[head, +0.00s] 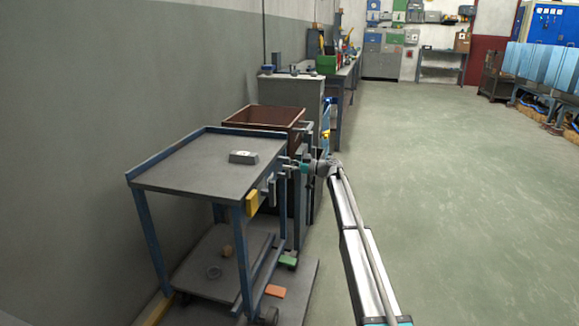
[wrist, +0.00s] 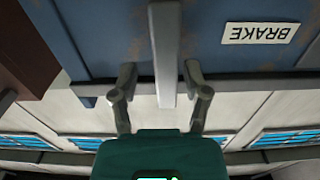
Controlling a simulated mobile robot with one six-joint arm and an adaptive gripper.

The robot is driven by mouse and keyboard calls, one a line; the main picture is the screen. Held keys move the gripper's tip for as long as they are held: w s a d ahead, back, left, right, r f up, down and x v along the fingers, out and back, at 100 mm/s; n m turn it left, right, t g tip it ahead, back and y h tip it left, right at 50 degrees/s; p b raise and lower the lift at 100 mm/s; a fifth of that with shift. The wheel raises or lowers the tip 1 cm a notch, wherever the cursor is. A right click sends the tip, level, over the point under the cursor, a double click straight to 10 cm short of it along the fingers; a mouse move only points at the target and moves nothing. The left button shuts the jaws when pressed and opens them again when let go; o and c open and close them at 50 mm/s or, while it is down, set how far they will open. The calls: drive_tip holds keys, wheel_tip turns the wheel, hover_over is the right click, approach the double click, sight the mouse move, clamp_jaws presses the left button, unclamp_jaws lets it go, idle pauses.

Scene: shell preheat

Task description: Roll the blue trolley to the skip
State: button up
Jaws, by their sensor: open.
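The blue trolley (head: 190,142) stands along the left wall in the head view, with a grey top and a lower shelf. In the wrist view its blue panel (wrist: 90,35) carries a BRAKE label (wrist: 261,33), upside down. My gripper (head: 287,165) is at the trolley's right end. In the wrist view my gripper (wrist: 160,72) is open, with a pale grey bar (wrist: 166,45) between its fingers. Gaps show on both sides, so the fingers do not appear closed on it. A brown open-topped bin (head: 265,116), possibly the skip, stands just behind the trolley.
A grey block (head: 243,157) lies on the trolley top. A grey cabinet (head: 293,92) and a workbench (head: 345,75) line the wall beyond. The green floor (head: 450,190) to the right is clear. Blue machines (head: 540,70) stand at the far right.

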drive_tip(key=shift+s+d, duration=0.1)
drive_tip(key=s+d, duration=0.2)
drive_tip(key=d, duration=0.9)
drive_tip(key=shift+d, duration=0.35)
idle(0.5)
drive_tip(key=s+d+f+m+g+h+p, duration=0.1)
drive_tip(key=s+f+m+h, duration=0.25)
drive_tip(key=s, duration=0.65)
drive_tip(key=s+d+f+m+g+h+p, duration=0.15)
drive_tip(key=s+f, duration=0.25)
drive_tip(key=s, duration=0.6)
drive_tip(key=s+f+m+h, duration=0.3)
drive_tip(key=s+h, duration=0.1)
drive_tip(key=s, duration=0.6)
drive_tip(key=s+d+f+m+h+p, duration=0.15)
drive_tip(key=s+d+m+h, duration=0.35)
drive_tip(key=s, duration=0.7)
drive_tip(key=s+d+f+m+h+p, duration=0.1)
drive_tip(key=s+d+f+m+h, duration=0.15)
drive_tip(key=s+d, duration=0.7)
drive_tip(key=s+a+r+p, duration=0.1)
drive_tip(key=s+r+p, duration=0.1)
drive_tip(key=r+p, duration=1.7)
drive_tip(key=s+a+r+h+p, duration=0.1)
drive_tip(key=a+r+p, duration=0.1)
drive_tip(key=r+p, duration=1.6)
drive_tip(key=shift+s+r+g+p, duration=0.35)
drive_tip(key=shift+r+g+p, duration=0.1)
drive_tip(key=shift+r, duration=0.4)
